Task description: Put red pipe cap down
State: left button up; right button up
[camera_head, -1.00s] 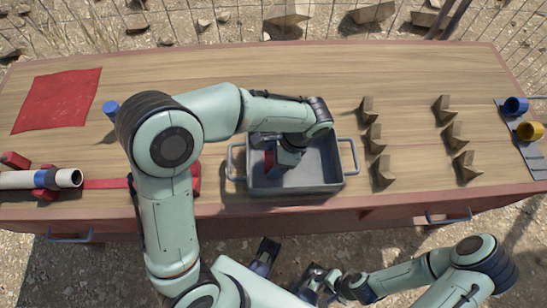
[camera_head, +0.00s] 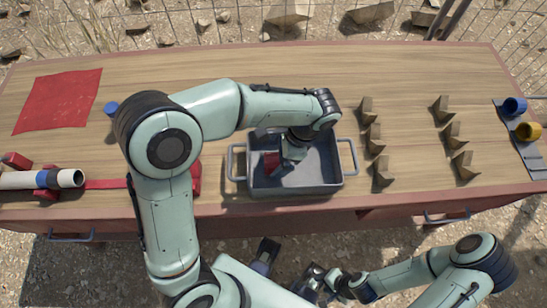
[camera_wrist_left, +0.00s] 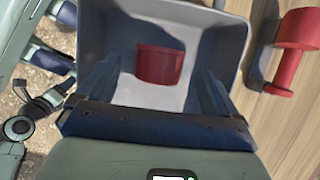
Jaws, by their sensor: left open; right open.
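The red pipe cap (camera_head: 271,162) is inside the grey metal tray (camera_head: 296,190), in its left half. In the left wrist view the cap (camera_wrist_left: 160,66) shows against the pale tray floor, between and beyond the two fingertips, with a gap on each side. My left gripper (camera_head: 285,169) is open inside the tray, just right of the cap in the head view. It also shows in the left wrist view (camera_wrist_left: 160,83). My right gripper (camera_head: 318,284) is open and empty in front of the table, low in the head view.
A white pipe with a blue band (camera_head: 45,179) lies in red holders at the left. A red cloth (camera_head: 58,99) and a blue cap (camera_head: 110,107) lie behind it. Several wooden wedge holders (camera_head: 381,173) stand right of the tray. Blue (camera_head: 514,106) and yellow (camera_head: 529,131) rings are far right.

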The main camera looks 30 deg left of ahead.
pick_arm(q)
jog(key=p+v, duration=0.1)
jog(key=v, duration=0.8)
jog(key=shift+r, duration=0.15)
